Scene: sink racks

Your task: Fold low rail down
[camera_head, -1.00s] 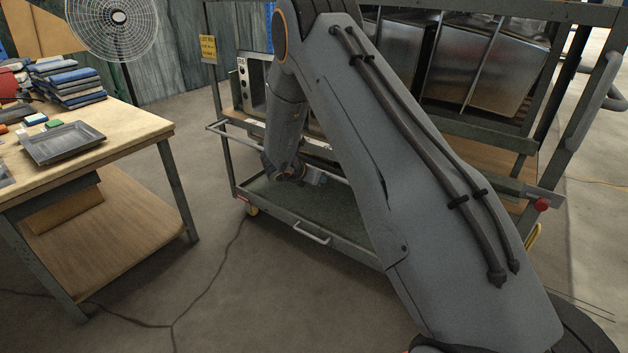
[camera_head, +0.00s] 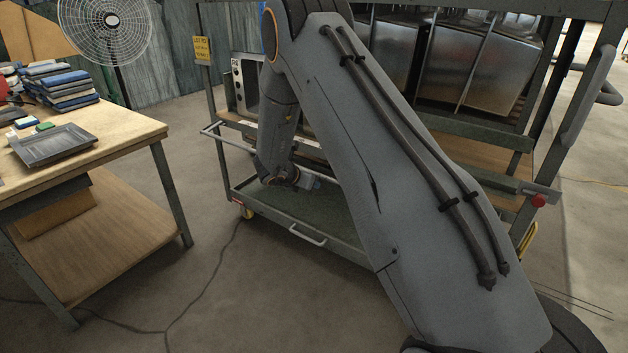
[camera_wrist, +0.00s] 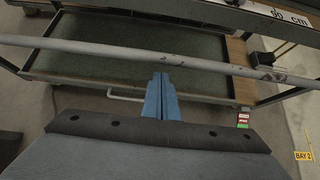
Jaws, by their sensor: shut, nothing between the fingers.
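The low rail (camera_wrist: 100,48) is a long grey round bar across the front of the cart, above its bottom tray. In the head view its left end (camera_head: 222,139) stands out in front of the cart frame, and my arm hides much of the rest. My gripper (camera_wrist: 160,78) has blue fingers, shut and empty, pointing at the rail's middle. In the wrist view the fingertips end right by the rail's near edge; I cannot tell whether they touch it.
The cart's green bottom tray (camera_head: 270,200) has a pull handle (camera_head: 308,236) in front. Metal bins (camera_head: 490,75) sit on the upper level. A workbench (camera_head: 110,140) stands at left. Open floor lies between bench and cart.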

